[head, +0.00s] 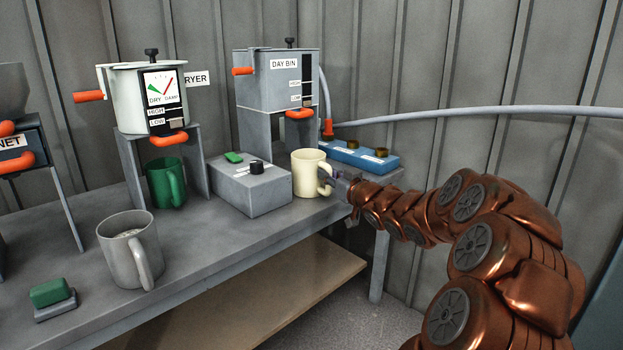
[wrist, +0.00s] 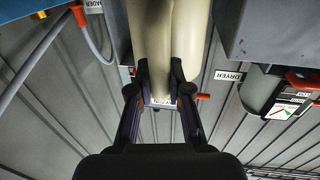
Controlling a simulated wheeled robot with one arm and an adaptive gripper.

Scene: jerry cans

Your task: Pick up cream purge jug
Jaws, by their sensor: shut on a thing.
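The cream jug (head: 308,174) is upright at the right part of the bench, just right of the grey box, with its handle facing right. My gripper (head: 338,184) reaches it from the right, at the handle. In the wrist view the cream jug (wrist: 150,35) fills the top middle, and my gripper (wrist: 160,88) has its two dark fingers shut on its handle. I cannot tell whether the jug's base touches the bench.
A grey control box (head: 250,184) stands close left of the jug. A blue block (head: 360,155) with brass knobs lies behind it. A green mug (head: 165,183) and a grey mug (head: 130,248) stand further left. The DAY BIN (head: 277,80) stands above on a stand.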

